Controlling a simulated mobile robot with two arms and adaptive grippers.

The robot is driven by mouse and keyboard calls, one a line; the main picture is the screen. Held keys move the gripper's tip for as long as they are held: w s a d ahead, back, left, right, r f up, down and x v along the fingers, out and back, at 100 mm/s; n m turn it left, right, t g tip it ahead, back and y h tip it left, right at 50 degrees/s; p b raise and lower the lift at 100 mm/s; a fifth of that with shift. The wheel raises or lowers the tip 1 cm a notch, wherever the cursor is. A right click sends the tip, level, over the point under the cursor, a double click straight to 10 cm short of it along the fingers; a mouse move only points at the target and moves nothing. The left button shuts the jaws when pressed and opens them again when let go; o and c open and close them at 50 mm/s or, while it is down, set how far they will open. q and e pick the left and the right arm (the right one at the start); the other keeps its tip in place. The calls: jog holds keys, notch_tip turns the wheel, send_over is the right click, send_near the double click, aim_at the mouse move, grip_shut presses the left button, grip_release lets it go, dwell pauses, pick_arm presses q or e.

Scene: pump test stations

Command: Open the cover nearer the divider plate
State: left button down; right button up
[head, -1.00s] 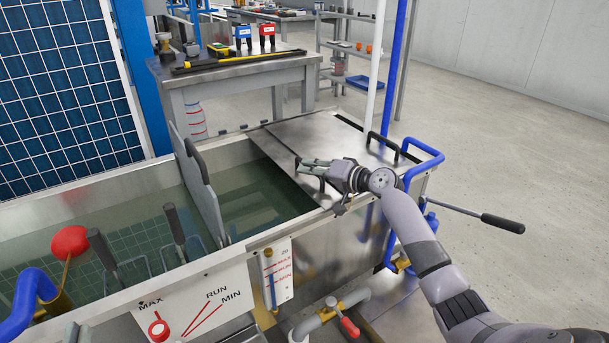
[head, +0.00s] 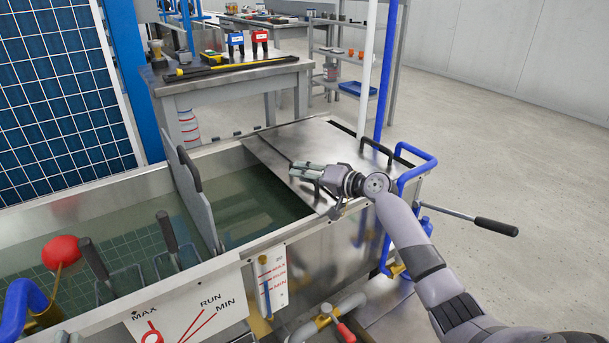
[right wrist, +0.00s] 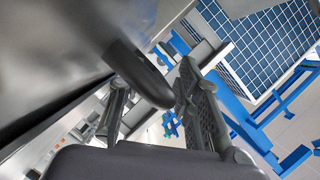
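The grey metal cover nearer the divider plate (head: 273,156) lies flat over the right part of the water tank. The divider plate (head: 199,200) stands upright to its left, with open water between. My right gripper (head: 298,172) is low over this cover, at its dark handle, which the fingers largely hide in the head view. In the right wrist view the dark handle bar (right wrist: 143,75) reaches in between the two spread fingers, close to the camera. I see no clear grip on it. My left gripper is not in view.
A second cover (head: 325,135) lies to the right, with black handles near the blue pipe rail (head: 428,158). A lever with a black grip (head: 496,227) sticks out at right. A bench (head: 235,85) stands behind. The right floor is clear.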

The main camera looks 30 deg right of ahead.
jog(key=shift+s, duration=0.1)
jog(key=shift+s+d, duration=0.1)
jog(key=shift+s, duration=0.15)
jog(key=v, duration=1)
jog(key=shift+s+r, duration=0.15)
jog(key=shift+s, duration=0.05)
jog(key=shift+s+d+r, duration=0.1)
jog(key=shift+s+d, duration=0.05)
jog(key=shift+s, duration=0.2)
